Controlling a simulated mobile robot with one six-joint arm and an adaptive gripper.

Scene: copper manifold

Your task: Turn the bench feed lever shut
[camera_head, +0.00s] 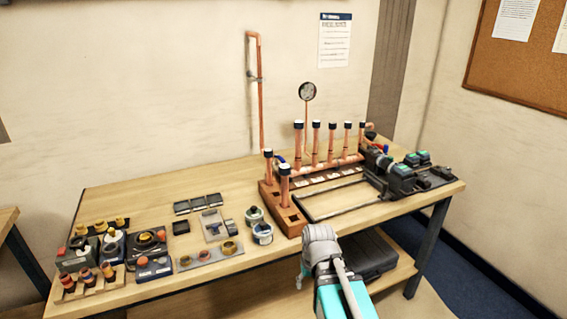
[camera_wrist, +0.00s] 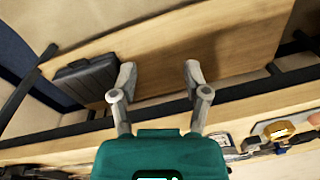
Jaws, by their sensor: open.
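The copper manifold (camera_head: 326,165) stands on the bench, with several upright capped pipes and a round gauge (camera_head: 307,91). A small blue handle (camera_head: 281,160) shows near its left end, partly behind a pipe. Small red and blue parts (camera_head: 384,148) show at its right end. I cannot tell which of these is the feed lever. My gripper (camera_wrist: 159,84) is open and empty in the wrist view, over the lower shelf (camera_wrist: 190,50), touching nothing that I can see. In the head view my arm is in front of the bench, and the fingertips are not clear.
The bench top (camera_head: 130,200) holds fittings and tools at left, two tins (camera_head: 262,233) near the middle and dark devices (camera_head: 402,178) at right. A dark case (camera_head: 362,256) lies on the lower shelf and shows in the wrist view (camera_wrist: 88,80).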

